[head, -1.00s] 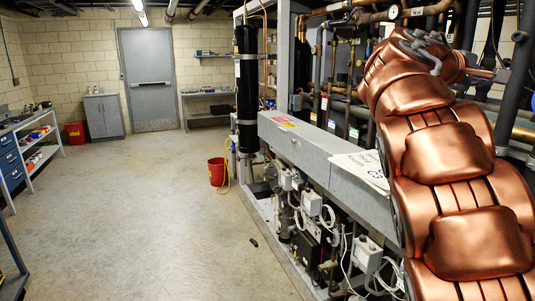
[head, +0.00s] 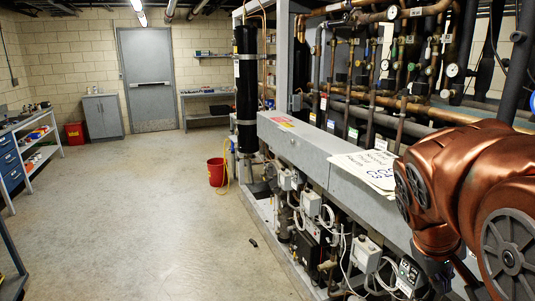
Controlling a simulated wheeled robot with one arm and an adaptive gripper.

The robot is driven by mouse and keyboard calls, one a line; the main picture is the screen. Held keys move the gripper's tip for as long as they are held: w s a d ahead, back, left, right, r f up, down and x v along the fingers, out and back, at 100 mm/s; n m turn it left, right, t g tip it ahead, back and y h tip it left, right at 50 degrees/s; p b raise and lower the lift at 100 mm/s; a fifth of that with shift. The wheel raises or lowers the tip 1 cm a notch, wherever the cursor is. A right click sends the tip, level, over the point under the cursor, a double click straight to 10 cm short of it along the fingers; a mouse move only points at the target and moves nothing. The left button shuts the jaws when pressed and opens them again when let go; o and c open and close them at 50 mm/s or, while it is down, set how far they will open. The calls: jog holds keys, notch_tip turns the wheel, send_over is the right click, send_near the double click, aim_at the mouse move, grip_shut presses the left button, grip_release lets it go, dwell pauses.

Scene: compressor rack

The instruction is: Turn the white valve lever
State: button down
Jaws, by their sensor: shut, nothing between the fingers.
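My gripper (head: 441,278) is low at the right, at the bottom edge of the head view, below my copper wrist. It is dark and only partly seen; it is shut with nothing in it. Several small valves sit on the vertical pipes of the rack at the upper right. A small pale lever (head: 447,39) shows among them, but it is too small to tell its exact position or whether it is the white valve lever. My gripper is well below these valves and apart from them.
A long grey housing (head: 320,160) with a paper sign (head: 372,172) runs along the rack front. Pipes and gauges (head: 452,70) crowd behind it. Control boxes and cables (head: 366,252) sit below.

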jog(key=s+a+f+g+y, duration=0.1)
jog(key=s+a+f+y, duration=0.1)
jog(key=s+a+f, duration=0.4)
jog(key=s+a+f+m+g+y, duration=0.1)
jog(key=s+a+f+g+y, duration=0.1)
jog(key=s+a+f, duration=0.4)
jog(key=s+a, duration=0.2)
jog(key=s, duration=0.3)
jog(key=shift+s+f+y, duration=0.25)
jog(key=shift+s+y, duration=0.15)
